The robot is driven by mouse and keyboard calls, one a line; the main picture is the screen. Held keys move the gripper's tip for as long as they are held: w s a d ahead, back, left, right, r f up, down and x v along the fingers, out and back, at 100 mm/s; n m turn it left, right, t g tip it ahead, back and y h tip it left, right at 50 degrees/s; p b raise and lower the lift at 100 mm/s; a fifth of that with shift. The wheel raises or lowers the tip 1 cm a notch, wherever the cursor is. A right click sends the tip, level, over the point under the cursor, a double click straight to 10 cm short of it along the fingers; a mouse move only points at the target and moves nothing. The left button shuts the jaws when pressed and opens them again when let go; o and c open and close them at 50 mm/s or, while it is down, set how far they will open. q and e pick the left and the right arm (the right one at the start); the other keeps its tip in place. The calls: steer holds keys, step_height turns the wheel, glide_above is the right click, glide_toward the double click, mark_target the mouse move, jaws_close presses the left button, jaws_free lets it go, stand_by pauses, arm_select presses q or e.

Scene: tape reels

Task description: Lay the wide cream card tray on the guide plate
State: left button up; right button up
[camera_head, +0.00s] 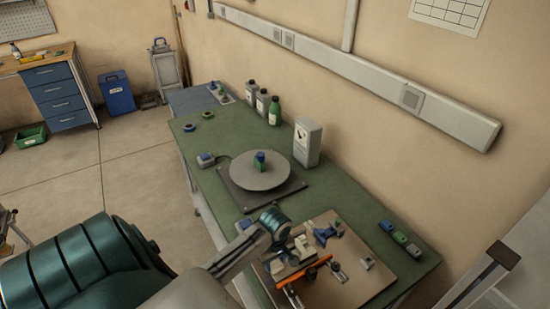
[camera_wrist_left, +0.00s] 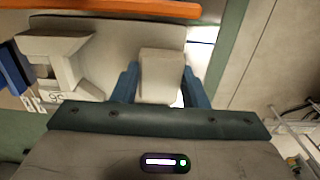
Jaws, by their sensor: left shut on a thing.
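My left gripper (camera_head: 290,256) is over the brown board on the green bench. In the left wrist view its two blue fingers (camera_wrist_left: 160,88) are shut on a cream block (camera_wrist_left: 160,68). The block appears to be part of a wide cream tray (camera_wrist_left: 115,32) that stretches across behind it, which I take to be the card tray. In the head view the arm and gripper partly hide this spot, so I cannot tell whether the tray touches what is below. The brown board (camera_head: 372,284) looks like the guide plate. My right gripper is not in view.
An orange bar (camera_head: 304,272) lies close to the gripper and crosses the top of the wrist view (camera_wrist_left: 130,7). A blue part (camera_head: 326,233) stands on the board. A round grey turntable (camera_head: 262,180) and a white box (camera_head: 307,142) stand farther back. Coloured blocks (camera_head: 400,238) lie at right.

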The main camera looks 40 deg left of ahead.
arm_select(q)
steer(key=o, duration=1.1)
steer(key=shift+r, duration=0.45)
step_height(320, 180, up, 8)
steer(key=b, duration=0.2)
steer(key=shift+w+r+b, duration=0.1)
steer(key=shift+b, duration=0.25)
steer(key=shift+r+p, duration=0.7)
steer(key=shift+r, duration=0.8)
